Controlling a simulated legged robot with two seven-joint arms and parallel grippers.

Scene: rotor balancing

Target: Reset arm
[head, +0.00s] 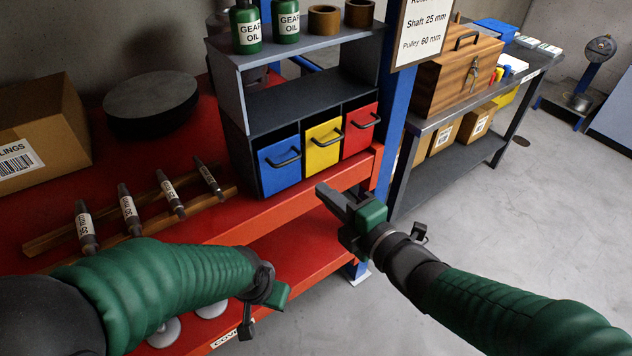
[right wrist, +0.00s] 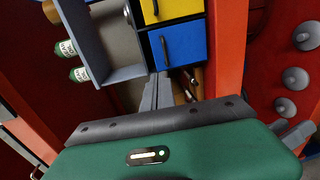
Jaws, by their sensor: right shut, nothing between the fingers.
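My right gripper (head: 334,200) is in front of the red bench's front edge, below and right of the drawers, and its fingers are together with nothing between them. In the right wrist view its closed fingers (right wrist: 157,90) point toward the blue drawer. My left arm (head: 170,285) comes in from the left over the red bench. At its end a green part of my left gripper (head: 276,295) shows, but its fingers are hidden. Both grippers are apart from the drawers.
The blue (head: 280,166), yellow (head: 324,149) and red (head: 360,130) drawers sit in a grey shelf unit (head: 290,95) on the red bench (head: 290,215). Labelled tools (head: 128,210) lie in a wooden rack. A wooden chest (head: 455,75) stands on a grey bench.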

